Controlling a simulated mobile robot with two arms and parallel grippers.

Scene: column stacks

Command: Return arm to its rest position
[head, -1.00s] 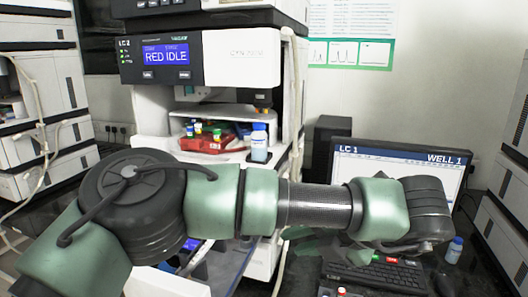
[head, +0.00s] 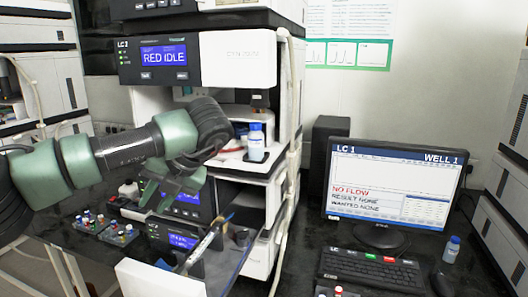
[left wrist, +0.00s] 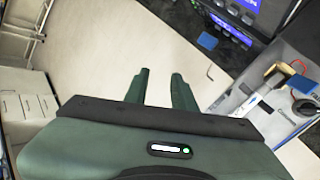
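My left arm comes in from the left in the head view, in front of the LC 2 stack (head: 238,60). Its green left gripper (head: 162,198) points downward in front of the lower modules, above the tray area. In the left wrist view the two fingers (left wrist: 160,82) stand apart with nothing between them, over a pale floor. The gripper is open and empty. My right gripper is in neither view. The arm hides part of the stack's open compartment.
A blue-capped bottle (head: 256,142) stands on the stack's ledge. Vial racks (head: 88,222) sit at lower left. A monitor (head: 394,190) reads LC 1, WELL 1, NO FLOW. The keyboard (head: 368,270) and another bottle (head: 452,248) are on the dark bench at right.

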